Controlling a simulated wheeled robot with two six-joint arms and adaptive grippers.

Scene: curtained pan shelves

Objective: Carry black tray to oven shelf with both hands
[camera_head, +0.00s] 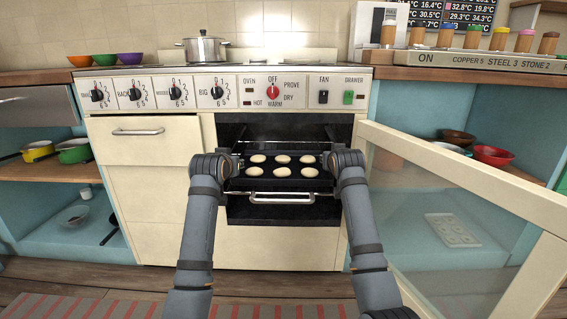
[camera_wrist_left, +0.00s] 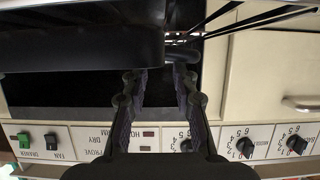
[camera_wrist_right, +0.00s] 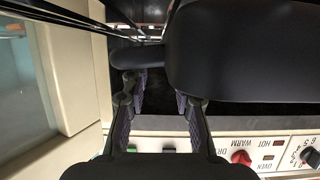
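The black tray (camera_head: 266,185) lies level in the open oven mouth. It carries several pale round pieces in two rows. My left gripper (camera_head: 234,165) is at its left end and my right gripper (camera_head: 330,163) at its right end. In the left wrist view the fingers (camera_wrist_left: 158,76) meet a dark tray edge. In the right wrist view the fingers (camera_wrist_right: 157,85) do the same. The oven shelf (camera_head: 280,198), with a bright front rail, shows just below the tray; whether they touch is unclear.
The oven door (camera_head: 470,180) stands open to the right, close to my right arm. A drawer front (camera_head: 145,140) is left of the oven. A pot (camera_head: 203,48) stands on the stove. A striped mat (camera_head: 100,305) lies on the floor.

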